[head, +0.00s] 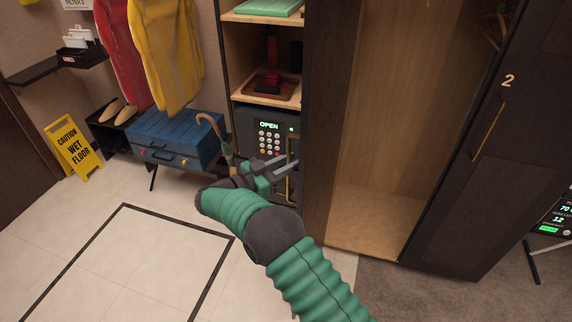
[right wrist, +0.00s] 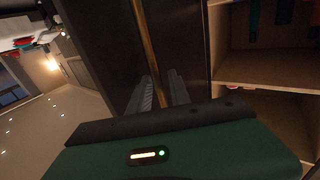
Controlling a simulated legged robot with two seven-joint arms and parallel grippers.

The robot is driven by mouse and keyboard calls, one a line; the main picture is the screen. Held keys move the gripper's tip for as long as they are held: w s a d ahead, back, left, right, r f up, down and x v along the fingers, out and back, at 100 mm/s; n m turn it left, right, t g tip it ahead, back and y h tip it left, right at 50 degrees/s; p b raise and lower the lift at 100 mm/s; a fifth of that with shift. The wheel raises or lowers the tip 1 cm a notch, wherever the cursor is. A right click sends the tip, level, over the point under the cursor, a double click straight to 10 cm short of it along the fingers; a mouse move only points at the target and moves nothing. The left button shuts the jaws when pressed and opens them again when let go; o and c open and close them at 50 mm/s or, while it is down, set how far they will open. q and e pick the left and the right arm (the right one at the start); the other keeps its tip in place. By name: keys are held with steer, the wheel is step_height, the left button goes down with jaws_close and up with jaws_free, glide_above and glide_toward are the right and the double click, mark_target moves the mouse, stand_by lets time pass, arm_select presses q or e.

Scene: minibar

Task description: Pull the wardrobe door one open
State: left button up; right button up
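Wardrobe door one (head: 325,110) is a dark panel left of the open wardrobe bay. It stands swung outward, seen nearly edge-on, with the bay's wooden inside showing. Its gold bar handle (head: 291,185) is on its left side. My right gripper (head: 288,164) is at this handle, its fingers apart. In the right wrist view the gold handle (right wrist: 147,40) runs down between the two fingers (right wrist: 162,88), in front of the dark door. The fingers do not look closed on it; contact is unclear. My left gripper is not in view.
Door two (head: 500,130), marked 2, stands open on the right. Left of door one are a safe reading OPEN (head: 268,138) and shelves. A blue suitcase (head: 170,135), a cane (head: 215,130) and a yellow wet-floor sign (head: 76,148) are farther left. The tiled floor in front is clear.

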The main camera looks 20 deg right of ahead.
steer(key=shift+o, duration=0.4)
steer(key=shift+w+f, duration=0.15)
steer(key=shift+f, duration=0.1)
steer(key=s+a+b, duration=0.3)
steer(key=a, duration=1.3)
steer(key=shift+a, duration=0.4)
steer(key=shift+s+d, duration=0.1)
